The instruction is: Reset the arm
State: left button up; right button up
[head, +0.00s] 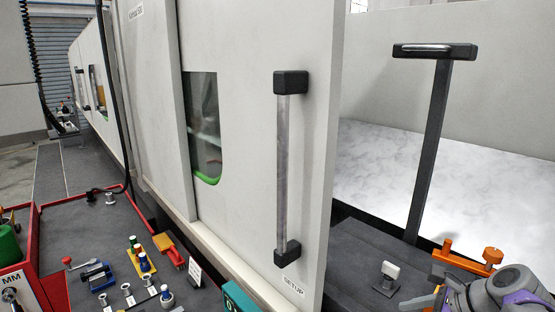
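Part of my grey and purple arm (497,292) shows at the bottom right corner of the head view, and I take it for my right arm. What looks like its gripper end (425,301) is cut by the lower edge, so I cannot tell whether it is open or shut, or whether it holds anything. My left arm and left gripper are not in view.
A large pale machine door (245,120) with a vertical handle (283,165) fills the middle. A dark post (430,150) and orange fixture (470,257) stand right. A small pale block (382,279) is nearby. Tools crowd the dark bench (75,220) at left.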

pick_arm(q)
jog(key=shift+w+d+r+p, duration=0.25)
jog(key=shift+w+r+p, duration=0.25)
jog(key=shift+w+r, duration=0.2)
pick_arm(e)
jog(key=s+a+f+n+h, duration=0.2)
jog(key=s+a+f+n, duration=0.2)
jog(key=s+f+n, duration=0.4)
jog(key=s+a+f+n+h, duration=0.3)
jog(key=s+f+n, duration=0.5)
jog(key=n, duration=0.9)
jog(key=shift+a+f+g, duration=0.4)
jog(key=shift+a+f, duration=0.2)
jog(key=shift+a, duration=0.05)
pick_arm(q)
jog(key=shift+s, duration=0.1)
pick_arm(e)
jog(key=shift+o, duration=0.4)
